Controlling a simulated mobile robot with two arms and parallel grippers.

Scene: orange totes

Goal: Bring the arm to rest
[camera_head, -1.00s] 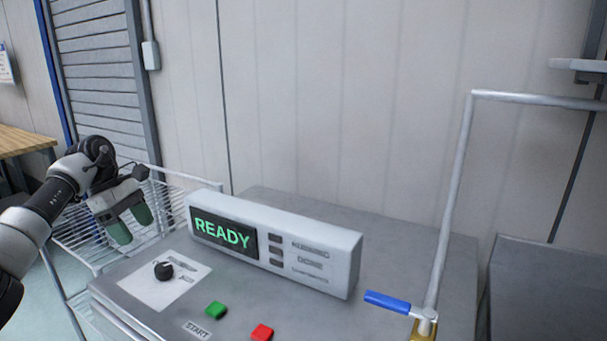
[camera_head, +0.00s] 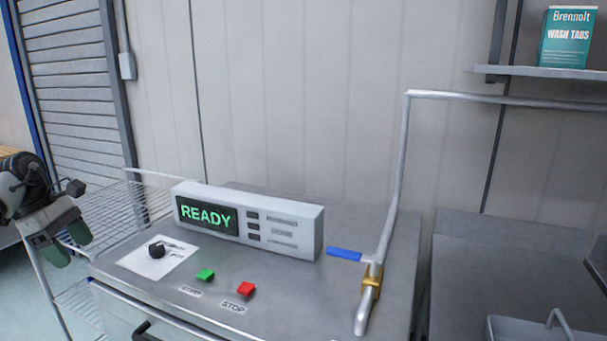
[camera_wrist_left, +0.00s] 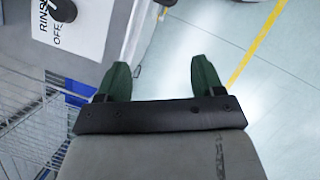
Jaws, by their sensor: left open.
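My left gripper (camera_head: 62,245) is at the left edge of the head view, beside a wire rack and to the left of the grey machine (camera_head: 330,225). In the left wrist view its two green fingers (camera_wrist_left: 160,85) stand apart with nothing between them, over the pale floor (camera_wrist_left: 190,50). Part of my left arm is cut off by the left edge of the head view. My right gripper is not in view.
The machine carries a display (camera_head: 207,215) reading READY, a black knob (camera_head: 156,250), a green button (camera_head: 205,274), a red button (camera_head: 246,289) and a blue-handled valve (camera_head: 345,254). A wire rack (camera_head: 110,215) stands left. A Wash Tabs box (camera_head: 567,38) sits on a shelf (camera_head: 540,71).

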